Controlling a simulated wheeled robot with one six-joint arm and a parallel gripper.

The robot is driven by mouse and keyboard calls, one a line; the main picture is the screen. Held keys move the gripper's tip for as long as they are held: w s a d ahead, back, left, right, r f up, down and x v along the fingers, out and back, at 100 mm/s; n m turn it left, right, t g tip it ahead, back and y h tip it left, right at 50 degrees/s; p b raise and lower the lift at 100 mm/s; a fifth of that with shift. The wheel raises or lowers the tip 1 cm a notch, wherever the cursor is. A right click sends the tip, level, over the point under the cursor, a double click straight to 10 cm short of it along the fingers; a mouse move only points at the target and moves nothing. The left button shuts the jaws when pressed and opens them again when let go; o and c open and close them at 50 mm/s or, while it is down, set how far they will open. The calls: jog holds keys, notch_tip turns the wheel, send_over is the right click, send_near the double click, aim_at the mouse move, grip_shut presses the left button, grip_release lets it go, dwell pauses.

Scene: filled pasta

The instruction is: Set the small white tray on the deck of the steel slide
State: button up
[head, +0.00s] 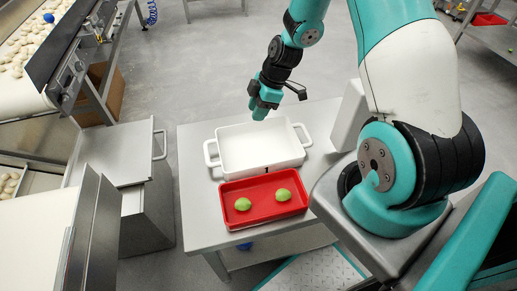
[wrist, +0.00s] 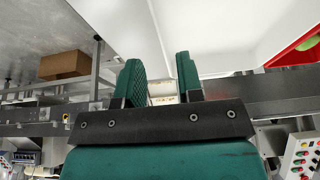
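The small white tray (head: 228,160) is a rectangular tray with a looped handle at each end. It stands on a steel table behind the red tray and looks empty. My gripper (head: 262,112) points down at the tray's far rim; whether it touches is unclear. In the wrist view my gripper (wrist: 160,82) has its two green fingers apart, with white tray surface (wrist: 225,30) just beyond them. The steel slide (head: 115,155) appears to be the flat plate with an upright handle at left; its deck looks bare.
The red tray (head: 235,219) with two green pieces (head: 243,204) sits directly in front of the white tray, close against it. A floor gap separates table and slide. A conveyor (head: 30,95) stands at upper left.

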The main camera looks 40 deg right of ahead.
aim_at(252, 123)
jog(key=x, duration=0.5)
jog(key=shift+s+f+b, duration=0.15)
jog(key=shift+s+b, duration=0.05)
jog(key=shift+b, duration=0.2)
jog(key=shift+c, duration=0.2)
grip_shut()
